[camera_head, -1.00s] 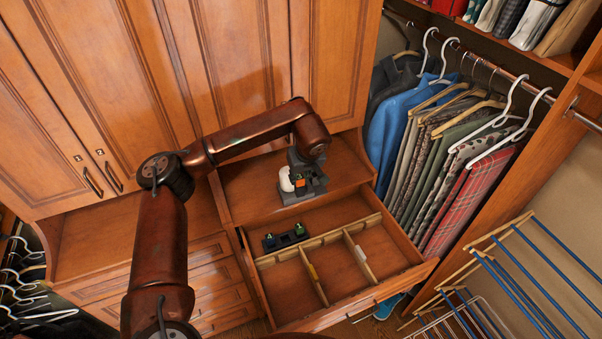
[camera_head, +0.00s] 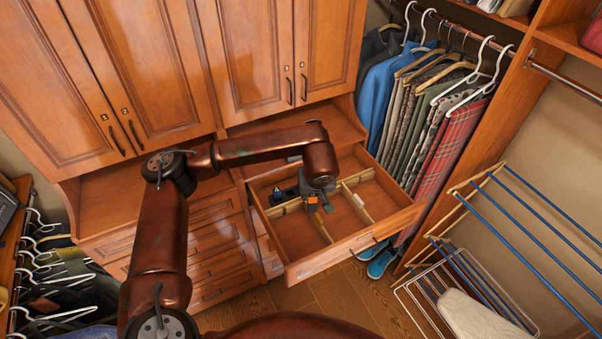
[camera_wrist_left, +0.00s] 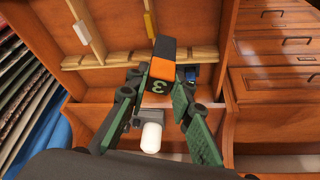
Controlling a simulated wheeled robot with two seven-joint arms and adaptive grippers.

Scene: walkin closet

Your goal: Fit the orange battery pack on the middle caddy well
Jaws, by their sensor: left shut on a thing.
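The orange battery pack (camera_head: 312,200) is held in my left gripper (camera_head: 318,190) above the open drawer. The caddy (camera_head: 284,194) is a small dark block in the drawer's back left part, just left of the gripper. Part of it shows in the wrist view (camera_wrist_left: 191,74), behind a finger. Its middle well is hidden. The pack appears above and apart from the caddy. My right gripper is not in view.
Wooden dividers (camera_head: 355,206) split the open drawer (camera_head: 300,238); a small yellow thing (camera_head: 319,217) rests by one. Hanging clothes (camera_head: 420,110) and a drying rack (camera_head: 470,255) are to the right.

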